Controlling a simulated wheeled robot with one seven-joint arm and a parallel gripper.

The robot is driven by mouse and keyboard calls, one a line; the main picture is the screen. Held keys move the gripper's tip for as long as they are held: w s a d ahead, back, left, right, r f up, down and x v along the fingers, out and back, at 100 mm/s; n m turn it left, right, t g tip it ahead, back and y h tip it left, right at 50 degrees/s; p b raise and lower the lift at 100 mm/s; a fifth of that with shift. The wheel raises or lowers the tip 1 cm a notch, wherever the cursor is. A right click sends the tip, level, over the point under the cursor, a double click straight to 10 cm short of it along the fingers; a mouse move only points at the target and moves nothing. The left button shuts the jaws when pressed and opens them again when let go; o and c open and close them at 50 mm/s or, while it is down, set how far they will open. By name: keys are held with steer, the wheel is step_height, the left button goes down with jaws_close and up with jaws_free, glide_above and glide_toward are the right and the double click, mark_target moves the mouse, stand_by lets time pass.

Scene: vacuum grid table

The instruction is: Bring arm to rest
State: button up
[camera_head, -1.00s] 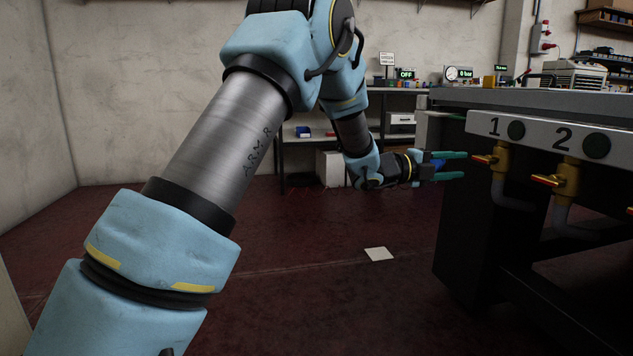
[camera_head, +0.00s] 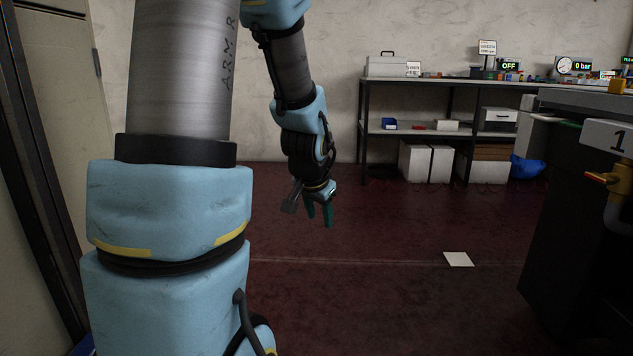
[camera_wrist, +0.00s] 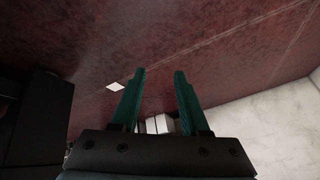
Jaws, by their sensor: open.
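My gripper (camera_head: 320,214) hangs at the end of my arm, its green fingers pointing down over the dark red floor. In the wrist view my gripper (camera_wrist: 160,82) shows two green fingers spread apart with nothing between them. My arm is bent, with the forearm hanging down in the middle of the head view. The gripper is clear of the table and the shelf and touches nothing that I can see.
The dark table (camera_head: 565,200) with a valve marked 1 (camera_head: 603,180) stands at the right. A shelf unit (camera_head: 430,131) with boxes stands against the back wall. A white sheet (camera_head: 458,259) lies on the floor. Open floor surrounds the gripper.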

steer(key=s+a+n+g+y+p, duration=0.15)
steer(key=s+a+n+g, duration=0.4)
steer(key=s, duration=0.85)
step_height(320, 180, up, 36)
steer(key=a+t+p, duration=0.1)
steer(key=a+p, duration=0.1)
steer(key=p, duration=3.5)
steer(key=shift+w+r+n, duration=0.15)
steer(key=shift+w+n, duration=0.1)
steer(key=shift+n, duration=0.1)
